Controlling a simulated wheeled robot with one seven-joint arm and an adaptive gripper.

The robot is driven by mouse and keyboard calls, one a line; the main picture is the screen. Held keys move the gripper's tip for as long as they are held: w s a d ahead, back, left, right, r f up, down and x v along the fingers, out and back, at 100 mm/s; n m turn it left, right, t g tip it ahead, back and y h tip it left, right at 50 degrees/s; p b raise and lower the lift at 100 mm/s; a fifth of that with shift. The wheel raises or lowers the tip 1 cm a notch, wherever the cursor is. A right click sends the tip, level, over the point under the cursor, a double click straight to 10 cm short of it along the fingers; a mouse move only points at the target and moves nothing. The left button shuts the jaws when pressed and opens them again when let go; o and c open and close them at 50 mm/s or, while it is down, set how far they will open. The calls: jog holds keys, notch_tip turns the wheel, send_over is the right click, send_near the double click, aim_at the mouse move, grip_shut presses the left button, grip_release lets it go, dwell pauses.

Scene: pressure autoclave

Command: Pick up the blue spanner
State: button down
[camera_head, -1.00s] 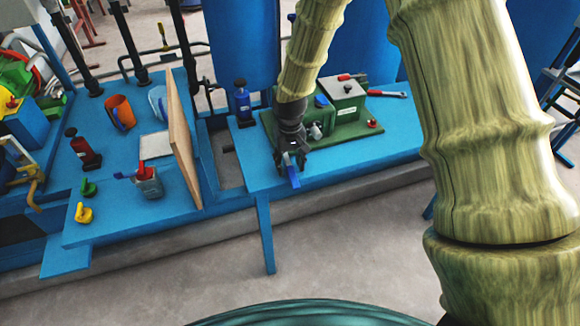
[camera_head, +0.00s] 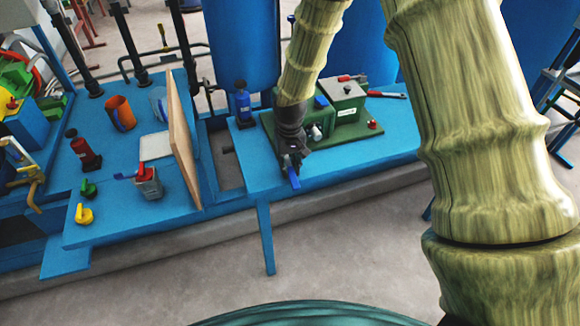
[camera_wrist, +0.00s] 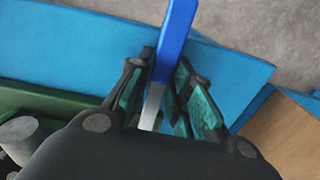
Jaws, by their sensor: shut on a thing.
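The blue spanner (camera_head: 294,179) is at the tip of my gripper (camera_head: 292,160) in the head view, over the front part of the right blue bench (camera_head: 365,166). In the wrist view the spanner (camera_wrist: 177,40) has a blue handle pointing away from me and a grey metal part between the fingers. My gripper (camera_wrist: 160,100) is shut on it, with the teal pads on both sides. I cannot tell whether the spanner touches the bench.
A green board with a green box (camera_head: 345,100) stands just behind my gripper. A red-handled spanner (camera_head: 386,95) lies at the back right. A blue bottle (camera_head: 242,100) stands left. An upright wooden panel (camera_head: 182,145) divides off the left bench with its cups and bottles.

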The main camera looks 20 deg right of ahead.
aim_at(290, 166)
jog(key=shift+w+r, duration=0.1)
jog(key=shift+r, duration=0.45)
notch_tip(290, 166, up, 3)
jog(key=shift+f, duration=0.2)
jog(key=s+r+b, duration=0.1)
jog(key=s, duration=1.5)
jog(key=shift+d, duration=0.25)
jog(key=shift+r, duration=0.1)
